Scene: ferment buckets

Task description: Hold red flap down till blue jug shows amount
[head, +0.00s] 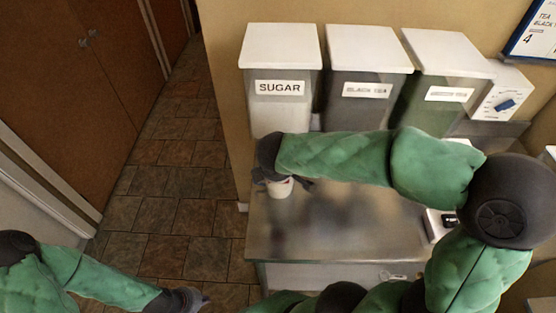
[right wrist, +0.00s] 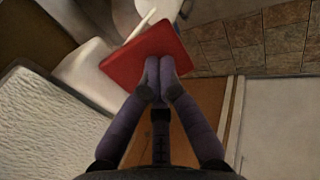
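The red flap (right wrist: 140,55) shows as a flat red plate in the right wrist view. My right gripper (right wrist: 157,72) has its two fingers together, with the tips lying over the flap's near edge. In the head view this gripper is mostly hidden by my arm, below the sugar bucket (head: 281,105). A small white vessel (head: 280,189) shows under it at the counter's left end. I cannot make out a blue jug in either view. My left gripper (head: 190,298) is low at the bottom left, over the floor and away from the counter; its fingers are too small to read.
A black tea bucket (head: 367,110) and a green bucket (head: 447,112) stand right of the sugar. The metal counter (head: 345,232) has bare room in front. Tiled floor (head: 165,215) lies left.

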